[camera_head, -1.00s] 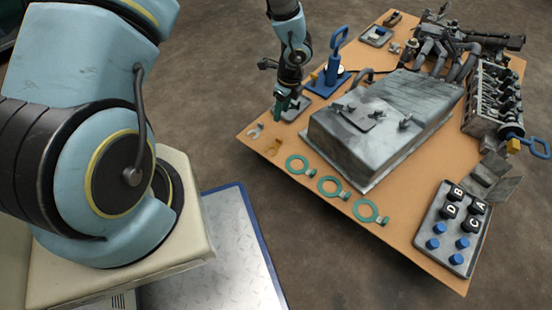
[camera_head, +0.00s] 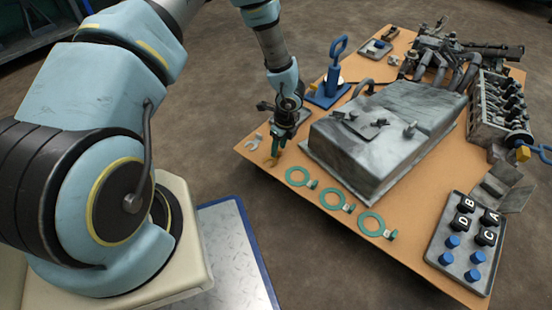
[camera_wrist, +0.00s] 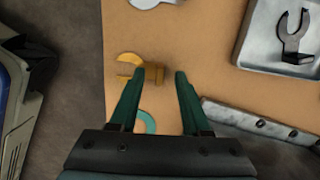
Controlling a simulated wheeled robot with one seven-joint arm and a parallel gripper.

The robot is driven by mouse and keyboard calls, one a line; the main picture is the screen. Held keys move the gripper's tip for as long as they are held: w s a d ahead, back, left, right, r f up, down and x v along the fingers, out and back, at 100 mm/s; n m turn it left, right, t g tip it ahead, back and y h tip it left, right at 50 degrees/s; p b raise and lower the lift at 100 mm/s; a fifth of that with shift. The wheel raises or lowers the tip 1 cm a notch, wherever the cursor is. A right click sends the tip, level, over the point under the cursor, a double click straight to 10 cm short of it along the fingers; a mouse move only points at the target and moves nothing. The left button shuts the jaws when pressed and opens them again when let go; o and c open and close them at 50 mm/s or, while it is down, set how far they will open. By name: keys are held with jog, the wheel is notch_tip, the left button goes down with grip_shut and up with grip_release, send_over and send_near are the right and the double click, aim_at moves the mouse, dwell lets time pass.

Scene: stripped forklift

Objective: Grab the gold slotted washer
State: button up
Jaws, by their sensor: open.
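The gold slotted washer (camera_head: 271,161) lies near the left edge of the tan tabletop. In the wrist view it is an open gold ring (camera_wrist: 128,60) with a block-like tab on its right. My gripper (camera_wrist: 159,73) is open, with green fingers. The tab shows between the two fingertips, and the left fingertip overlaps the washer near where ring and tab meet. In the head view my gripper (camera_head: 277,148) is right at the washer and partly covers it. I cannot tell the remaining height between fingertips and washer.
A silver slotted washer (camera_head: 256,138) lies just behind. Three teal rings with tabs, the nearest one here (camera_head: 297,176), run along the front edge. A large grey metal cover (camera_head: 385,135) stands to the right. A tray (camera_wrist: 248,55) holds a dark forked piece.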

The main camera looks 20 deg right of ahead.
jog(key=shift+f, duration=0.2)
grip_shut()
dwell(0.6)
